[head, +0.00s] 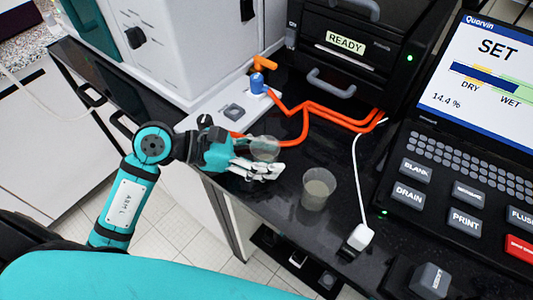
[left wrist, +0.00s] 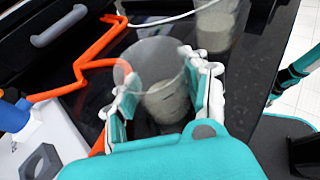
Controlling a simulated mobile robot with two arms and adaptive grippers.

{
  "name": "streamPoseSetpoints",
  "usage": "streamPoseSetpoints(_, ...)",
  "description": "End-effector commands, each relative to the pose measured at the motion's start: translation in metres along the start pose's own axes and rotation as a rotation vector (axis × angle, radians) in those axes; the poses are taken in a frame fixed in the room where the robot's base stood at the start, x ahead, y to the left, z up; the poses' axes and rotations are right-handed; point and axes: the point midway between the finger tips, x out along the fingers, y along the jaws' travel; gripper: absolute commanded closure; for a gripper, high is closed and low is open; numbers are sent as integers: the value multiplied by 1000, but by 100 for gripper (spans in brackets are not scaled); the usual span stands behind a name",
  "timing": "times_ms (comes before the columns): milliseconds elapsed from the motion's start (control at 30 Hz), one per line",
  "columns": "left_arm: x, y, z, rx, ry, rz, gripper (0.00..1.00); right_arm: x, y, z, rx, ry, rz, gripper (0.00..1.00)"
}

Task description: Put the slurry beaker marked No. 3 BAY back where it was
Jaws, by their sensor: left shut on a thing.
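My left gripper (head: 262,168) is shut on a clear beaker (head: 265,147) over the black counter. In the left wrist view the held beaker (left wrist: 160,65) stands between both fingers, with greyish slurry low inside it. A second clear beaker (head: 318,188) with cloudy grey slurry stands on the counter just right of the gripper; it also shows at the top of the left wrist view (left wrist: 214,25). No marking can be read on either beaker. I cannot tell whether the held beaker touches the counter. My right gripper is not in view.
Orange tubing (head: 305,118) runs behind the beakers from a blue fitting (head: 257,83). A white cable with a plug (head: 360,237) lies right of the second beaker. A black unit reading READY (head: 345,43) and a Quorvin panel reading SET (head: 495,60) stand behind and right. The counter's front edge is close.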

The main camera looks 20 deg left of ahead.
Motion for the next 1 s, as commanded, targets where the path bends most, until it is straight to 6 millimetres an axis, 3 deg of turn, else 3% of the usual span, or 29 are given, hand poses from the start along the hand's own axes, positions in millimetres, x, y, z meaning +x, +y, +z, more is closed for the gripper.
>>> streamPoseSetpoints(200,1,0,-4,1,0,0,87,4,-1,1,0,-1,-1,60)
streamPoseSetpoints(233,1,0,-3,1,1,0,52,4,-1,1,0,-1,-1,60)
streamPoseSetpoints(400,1,0,-2,0,0,0,30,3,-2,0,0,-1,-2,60)
streamPoseSetpoints(767,-2,0,2,0,-1,1,30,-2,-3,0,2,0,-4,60)
streamPoseSetpoints(1000,-44,1,-3,1,5,3,30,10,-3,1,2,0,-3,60)
